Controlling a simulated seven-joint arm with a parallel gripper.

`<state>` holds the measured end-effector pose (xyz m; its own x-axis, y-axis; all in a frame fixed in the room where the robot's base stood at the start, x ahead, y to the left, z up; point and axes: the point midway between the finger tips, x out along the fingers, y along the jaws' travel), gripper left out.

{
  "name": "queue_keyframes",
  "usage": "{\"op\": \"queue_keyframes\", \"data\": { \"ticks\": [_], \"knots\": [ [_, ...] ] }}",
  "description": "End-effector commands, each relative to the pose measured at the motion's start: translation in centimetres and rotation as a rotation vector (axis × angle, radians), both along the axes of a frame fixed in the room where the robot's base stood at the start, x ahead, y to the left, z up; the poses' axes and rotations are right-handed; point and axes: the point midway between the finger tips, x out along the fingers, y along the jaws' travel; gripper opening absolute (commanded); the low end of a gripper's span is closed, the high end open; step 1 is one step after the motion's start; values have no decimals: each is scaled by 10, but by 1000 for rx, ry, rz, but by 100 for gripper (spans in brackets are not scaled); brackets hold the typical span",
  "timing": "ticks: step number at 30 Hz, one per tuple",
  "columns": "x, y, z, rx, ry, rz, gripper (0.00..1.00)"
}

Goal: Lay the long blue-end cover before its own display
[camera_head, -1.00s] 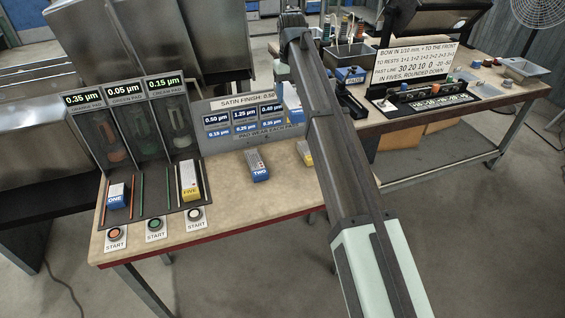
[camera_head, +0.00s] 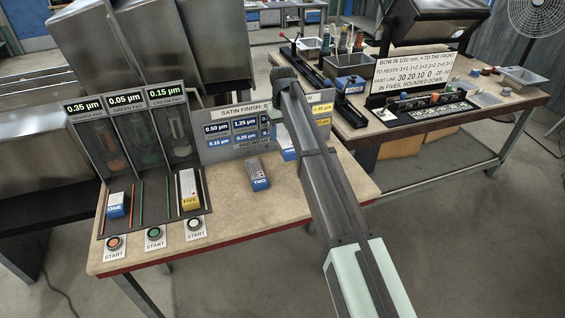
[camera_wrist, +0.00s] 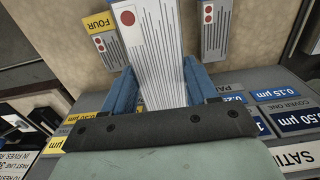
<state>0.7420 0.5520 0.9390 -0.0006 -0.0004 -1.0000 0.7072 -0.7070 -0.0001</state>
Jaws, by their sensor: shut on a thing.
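My gripper (camera_wrist: 160,88) is shut on a long white cover (camera_wrist: 150,45) with black stripes and a red dot, seen in the wrist view. In the head view, part of this cover (camera_head: 287,146) shows beside my arm, with blue at its lower end. It is over the bench by the satin finish panel (camera_head: 212,155); whether it touches the bench I cannot tell. The panel has white and blue readings, and a yellow reading (camera_head: 322,108) on the right. Cover TWO (camera_head: 258,175), blue-ended, lies on the bench to the left. Yellow-ended cover FOUR (camera_wrist: 103,35) lies on the other side.
START buttons (camera_head: 155,233) line the front edge. Bare bench (camera_head: 235,215) lies in front of TWO. A second bench (camera_head: 465,115) stands at right.

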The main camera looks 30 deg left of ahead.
Motion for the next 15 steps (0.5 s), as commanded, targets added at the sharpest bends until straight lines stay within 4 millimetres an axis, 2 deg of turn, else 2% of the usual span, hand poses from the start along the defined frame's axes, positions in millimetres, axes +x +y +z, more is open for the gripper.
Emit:
{"op": "queue_keyframes", "data": {
  "ticks": [3, 9, 15],
  "knots": [
    [-1, -1, -28, -1, 1, 0, 20],
    [0, 0, -67, 0, 0, 0, 20],
    [0, 0, -87, 1, -1, 0, 20]
  ]
}}
